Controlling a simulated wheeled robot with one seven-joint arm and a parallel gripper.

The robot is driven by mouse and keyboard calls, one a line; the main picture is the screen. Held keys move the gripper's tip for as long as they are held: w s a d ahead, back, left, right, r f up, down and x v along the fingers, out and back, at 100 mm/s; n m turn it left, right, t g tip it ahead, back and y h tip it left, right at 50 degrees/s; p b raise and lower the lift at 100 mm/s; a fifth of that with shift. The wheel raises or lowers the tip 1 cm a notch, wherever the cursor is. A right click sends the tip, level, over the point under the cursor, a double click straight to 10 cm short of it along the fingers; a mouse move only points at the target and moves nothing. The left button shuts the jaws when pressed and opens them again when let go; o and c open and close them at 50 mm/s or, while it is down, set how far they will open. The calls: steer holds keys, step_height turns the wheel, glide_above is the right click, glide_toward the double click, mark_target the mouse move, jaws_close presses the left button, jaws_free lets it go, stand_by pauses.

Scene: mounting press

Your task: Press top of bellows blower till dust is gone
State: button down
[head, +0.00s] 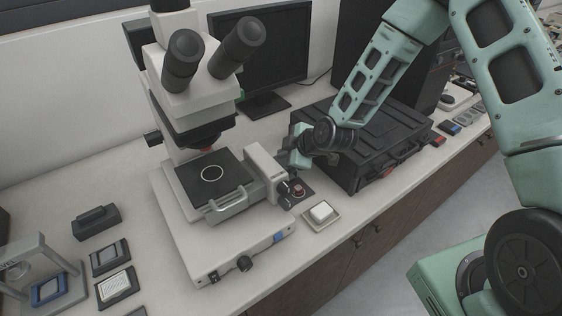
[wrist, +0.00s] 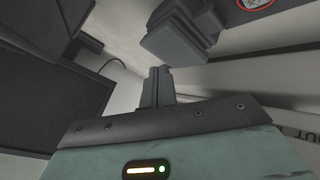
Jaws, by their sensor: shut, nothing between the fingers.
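A small item with a red top (head: 298,190) stands on a dark base right of the microscope stage. It may be the bellows blower, but it is too small to tell. My gripper (head: 286,160) is beside the stage's white side block, above and behind the red-topped item; its fingertips are partly hard to make out there. In the wrist view my gripper's fingers (wrist: 160,77) are shut together with nothing between them. No dust can be made out.
The microscope (head: 190,120) stands left of my gripper, its stage close by. A black case (head: 380,140) lies to the right, under my forearm. A white pad on a tray (head: 321,212) is near the counter's front edge. A monitor (head: 262,55) stands behind.

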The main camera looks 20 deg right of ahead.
mark_target(284, 163)
steer(key=shift+f, duration=0.1)
steer(key=shift+f+b, duration=0.35)
steer(key=shift+b, duration=0.2)
steer(key=shift+f+b, duration=0.75)
steer(key=shift+f, duration=0.05)
stand_by(0.9)
steer(key=shift+r, duration=0.1)
steer(key=shift+r+p, duration=0.75)
steer(key=shift+r, duration=0.4)
steer(key=shift+r+p, duration=1.5)
steer(key=shift+r, duration=1)
stand_by(0.7)
